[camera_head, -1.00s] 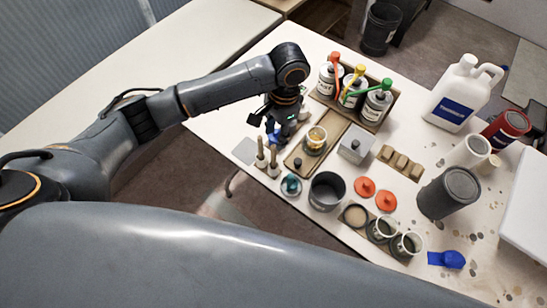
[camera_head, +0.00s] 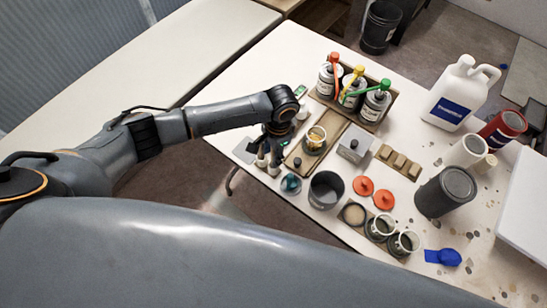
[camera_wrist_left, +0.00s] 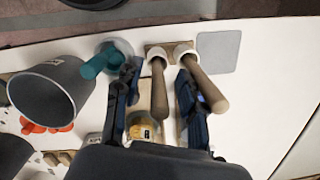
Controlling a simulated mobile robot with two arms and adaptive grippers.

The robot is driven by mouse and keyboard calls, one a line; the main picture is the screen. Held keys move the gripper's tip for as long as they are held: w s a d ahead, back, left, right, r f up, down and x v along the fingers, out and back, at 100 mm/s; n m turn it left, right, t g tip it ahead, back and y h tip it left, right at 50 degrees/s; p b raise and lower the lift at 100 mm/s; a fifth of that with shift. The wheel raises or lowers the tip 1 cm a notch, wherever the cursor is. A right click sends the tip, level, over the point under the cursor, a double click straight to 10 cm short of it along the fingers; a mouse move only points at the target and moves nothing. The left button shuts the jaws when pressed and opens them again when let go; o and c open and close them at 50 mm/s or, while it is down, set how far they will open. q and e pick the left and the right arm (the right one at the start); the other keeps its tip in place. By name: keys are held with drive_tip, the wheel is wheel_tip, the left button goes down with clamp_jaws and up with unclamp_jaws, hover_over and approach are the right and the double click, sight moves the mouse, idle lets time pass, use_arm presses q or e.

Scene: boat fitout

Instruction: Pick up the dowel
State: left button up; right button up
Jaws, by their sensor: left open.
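Two light-brown dowels stand side by side in pale cups near the table edge. In the left wrist view one dowel (camera_wrist_left: 159,92) is between the fingers of my left gripper (camera_wrist_left: 155,75), with its free end towards the wrist. The other dowel (camera_wrist_left: 208,88) is just right of the right finger, partly covered by it. My left gripper is open and no grip on a dowel shows. In the head view my left gripper (camera_head: 270,146) is over the cups (camera_head: 273,169), and the dowels are mostly hidden. My right gripper is not in view.
A tray (camera_head: 299,163) with a yellow-labelled jar (camera_head: 316,138) is right of the gripper. A box of bottles (camera_head: 372,112) stands behind. A grey pad (camera_head: 244,151) lies left.

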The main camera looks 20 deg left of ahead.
use_arm(q)
clamp_jaws()
drive_tip(key=shift+r, duration=0.1)
